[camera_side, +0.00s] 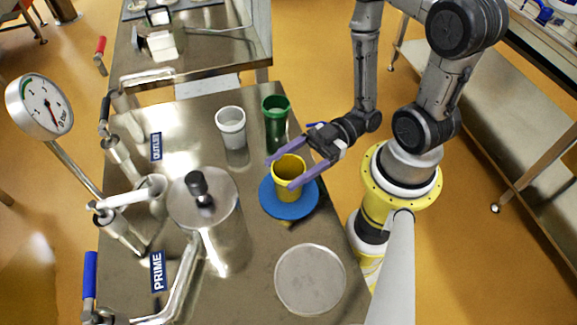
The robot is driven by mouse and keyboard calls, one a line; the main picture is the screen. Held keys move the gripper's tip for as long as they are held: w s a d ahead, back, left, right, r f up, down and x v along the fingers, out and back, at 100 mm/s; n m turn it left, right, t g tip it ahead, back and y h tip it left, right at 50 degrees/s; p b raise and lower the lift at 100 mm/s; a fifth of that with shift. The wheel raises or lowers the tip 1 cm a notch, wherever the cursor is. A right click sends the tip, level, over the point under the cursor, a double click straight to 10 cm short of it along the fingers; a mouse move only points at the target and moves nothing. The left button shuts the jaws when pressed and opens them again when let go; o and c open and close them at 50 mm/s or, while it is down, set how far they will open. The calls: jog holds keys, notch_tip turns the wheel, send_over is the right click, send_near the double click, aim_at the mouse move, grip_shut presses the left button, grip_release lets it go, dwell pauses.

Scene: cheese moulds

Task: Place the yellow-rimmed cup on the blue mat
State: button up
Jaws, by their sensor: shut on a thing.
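The yellow cup with a yellow rim (288,178) is at the blue round mat (304,208) on the steel table. It looks upright, and its base overlaps the mat in this view; I cannot tell whether it touches the mat. My gripper (281,174) reaches in from the upper right. Its two purple fingers lie on either side of the cup, and it is shut on the cup. The near finger hides a small part of the cup's right side.
A white cup (231,128) and a green cup (276,124) stand behind the mat. A lidded steel vessel (205,225) stands to the left with pipes. A pale grey round disc (310,279) lies in front, with bare table (258,262) beside it.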

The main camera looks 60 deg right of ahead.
jog(key=shift+f, duration=0.15)
jog(key=o, duration=1.4)
jog(key=shift+s+d, duration=0.15)
jog(key=shift+d, duration=0.5)
jog(key=shift+v, duration=3.15)
jog(key=shift+s+a, duration=0.1)
